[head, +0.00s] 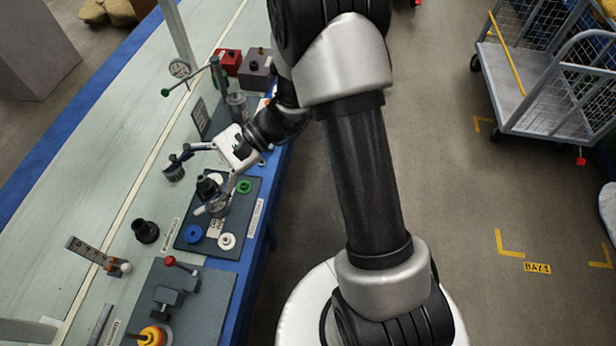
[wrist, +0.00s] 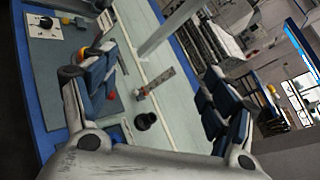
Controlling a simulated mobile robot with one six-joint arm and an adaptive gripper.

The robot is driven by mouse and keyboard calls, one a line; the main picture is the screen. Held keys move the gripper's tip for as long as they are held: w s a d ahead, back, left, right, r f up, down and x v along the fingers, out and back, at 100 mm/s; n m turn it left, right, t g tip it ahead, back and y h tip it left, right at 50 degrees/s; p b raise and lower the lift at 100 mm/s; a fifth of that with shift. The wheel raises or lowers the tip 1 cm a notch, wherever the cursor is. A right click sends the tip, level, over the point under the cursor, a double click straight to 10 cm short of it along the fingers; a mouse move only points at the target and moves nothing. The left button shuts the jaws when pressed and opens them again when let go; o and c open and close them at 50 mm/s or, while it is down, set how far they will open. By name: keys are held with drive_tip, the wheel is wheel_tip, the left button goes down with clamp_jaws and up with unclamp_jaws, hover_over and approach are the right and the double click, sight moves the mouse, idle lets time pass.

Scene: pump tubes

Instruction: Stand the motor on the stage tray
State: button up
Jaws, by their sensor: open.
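The dark tray (head: 186,240), which I take as the stage tray, lies on the bench in the head view. It bears blue, green and white round pieces. My gripper (head: 194,188) is open above the tray's far side, one finger beside the cylinder. In the wrist view my gripper (wrist: 150,88) has its fingers wide apart, with nothing between them; the cylinder does not show there.
A black cup-like piece (head: 145,231) stands left of the tray. A grey plate with a red-knobbed clamp (head: 178,290) lies nearer. A post with a green-ended bar (head: 216,75) and red box (head: 228,61) stand beyond.

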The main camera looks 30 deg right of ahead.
drive_tip(key=s+d+r+n+h, duration=0.3)
drive_tip(key=s+r+n+h, duration=0.1)
drive_tip(key=s, duration=0.2)
drive_tip(key=s+d+r+n+h, duration=0.3)
drive_tip(key=s+r+h, duration=0.1)
drive_tip(key=s, duration=0.2)
drive_tip(key=s+d+r+n+t+h, duration=0.2)
drive_tip(key=d+t+h, duration=0.1)
drive_tip(key=d, duration=0.2)
drive_tip(key=s+d+r+n+t+h, duration=0.2)
drive_tip(key=s+d+t+h, duration=0.1)
drive_tip(key=d, duration=0.3)
drive_tip(key=shift+s+d+r+h, duration=0.2)
drive_tip(key=shift+d+r+h, duration=0.05)
drive_tip(key=shift+h, duration=0.15)
